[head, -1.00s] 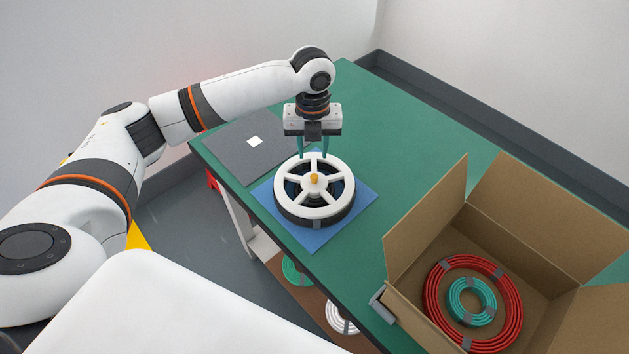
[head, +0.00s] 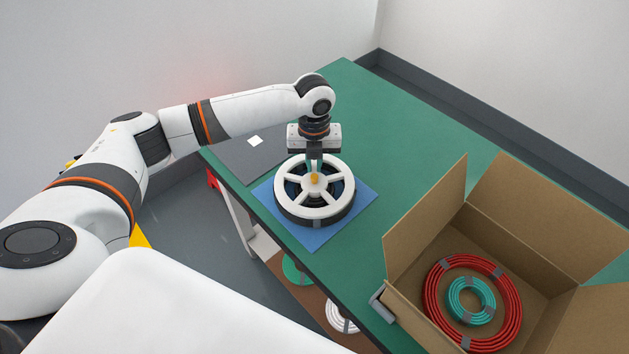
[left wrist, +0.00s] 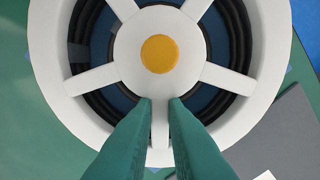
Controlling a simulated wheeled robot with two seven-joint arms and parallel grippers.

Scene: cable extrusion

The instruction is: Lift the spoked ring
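The white spoked ring (head: 287,203) lies flat over a black cable coil (head: 345,205), with a yellow-orange knob (head: 315,177) at its centre. My left gripper (head: 315,163) points down at the ring's far side. In the left wrist view, its green fingertips (left wrist: 161,103) stand close on both sides of one spoke of the white ring (left wrist: 258,100), shut on it beside the hub. The yellow knob (left wrist: 159,54) and black cable (left wrist: 90,30) show between the spokes. The ring still sits on the coil. My right gripper is not in view.
A blue mat (head: 322,237) lies under the coil on the green table (head: 400,150). A grey plate (head: 240,160) with a white square is behind left. An open cardboard box (head: 420,225) at right holds a red coil (head: 432,303) and a green coil (head: 456,300).

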